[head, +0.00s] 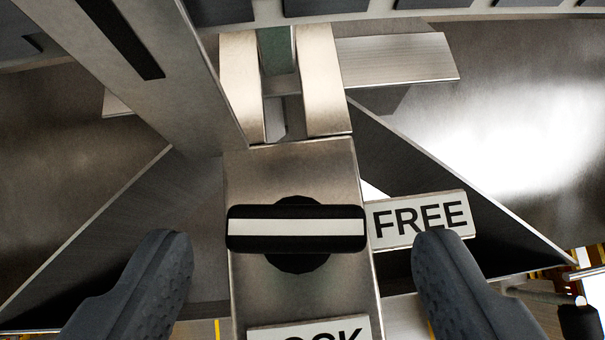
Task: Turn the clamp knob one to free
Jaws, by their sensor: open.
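The clamp knob (296,228) is a black T-shaped handle with a white stripe, on a metal block (290,172). Its bar lies crosswise, and its right end points at the FREE label (420,218). A second label (312,331), cut off by the lower edge, reads "OCK" in part. My gripper (302,245) is open, with one dark ribbed finger to the left of the knob and one to the right. Both fingers are apart from the bar, and the right finger overlaps the FREE label's lower edge in the picture.
A slotted metal post (150,65) slants across the upper left. Two pale upright plates (325,80) stand behind the block, with a flat bar (395,60) to their right. Angled metal plates flank the block. A black-ended rod (578,318) shows at lower right.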

